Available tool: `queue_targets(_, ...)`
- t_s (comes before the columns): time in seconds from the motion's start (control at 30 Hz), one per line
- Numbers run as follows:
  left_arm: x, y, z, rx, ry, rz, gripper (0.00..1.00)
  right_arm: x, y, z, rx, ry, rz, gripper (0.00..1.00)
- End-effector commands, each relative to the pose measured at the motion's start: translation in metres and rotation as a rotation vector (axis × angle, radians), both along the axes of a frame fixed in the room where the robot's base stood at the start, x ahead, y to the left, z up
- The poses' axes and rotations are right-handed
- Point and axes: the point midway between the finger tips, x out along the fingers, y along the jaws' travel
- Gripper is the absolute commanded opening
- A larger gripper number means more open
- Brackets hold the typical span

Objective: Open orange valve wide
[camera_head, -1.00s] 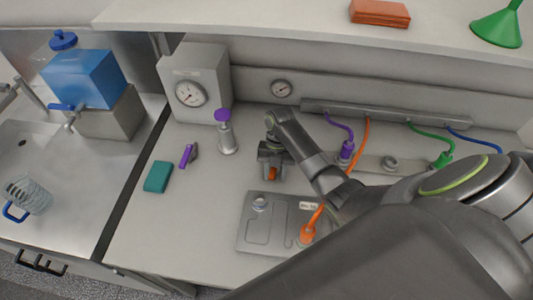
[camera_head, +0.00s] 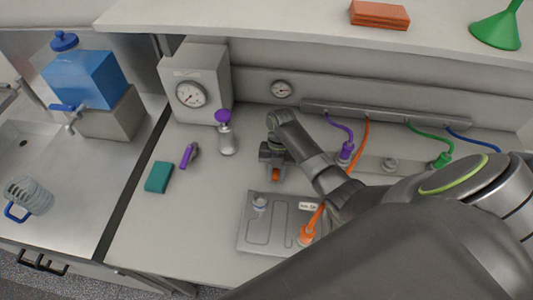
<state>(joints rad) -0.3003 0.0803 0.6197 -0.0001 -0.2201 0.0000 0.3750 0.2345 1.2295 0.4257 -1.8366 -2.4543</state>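The orange valve shows only as a small orange piece (camera_head: 275,174) at the tip of my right gripper, on the pale bench. The rest of it is hidden behind the gripper. My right gripper (camera_head: 275,161) is dark and points down at the valve, very close to it or touching it. I cannot tell whether its fingers are closed on the valve. My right arm comes in from the lower right and covers much of that side. My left gripper is not in view.
A grey panel (camera_head: 285,203) with an orange plug (camera_head: 306,235) lies just in front. A purple-topped silver valve (camera_head: 225,134) and a gauge box (camera_head: 205,72) stand left. A teal block (camera_head: 159,177) and a purple-handled item (camera_head: 188,156) lie further left. Cables hang from a rail (camera_head: 400,117) behind.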

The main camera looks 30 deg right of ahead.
Motion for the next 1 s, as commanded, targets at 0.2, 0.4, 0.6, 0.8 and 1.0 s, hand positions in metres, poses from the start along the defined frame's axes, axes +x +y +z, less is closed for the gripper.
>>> queue_targets(0.2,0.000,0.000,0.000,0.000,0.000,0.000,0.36,-0.001,-0.001,-0.001,-0.003,0.002,-0.001,0.32)
queue_targets(0.4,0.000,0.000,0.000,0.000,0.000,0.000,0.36,0.000,-0.001,0.000,-0.002,0.002,-0.001,0.32)
queue_targets(0.6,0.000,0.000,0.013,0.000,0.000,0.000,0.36,0.003,-0.004,0.016,-0.003,0.000,0.000,0.32)
queue_targets(0.8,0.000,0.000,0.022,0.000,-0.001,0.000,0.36,0.008,-0.009,0.035,-0.003,0.000,-0.001,0.32)
queue_targets(1.0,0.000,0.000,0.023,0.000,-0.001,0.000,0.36,0.013,-0.014,0.058,-0.003,-0.002,-0.001,0.32)
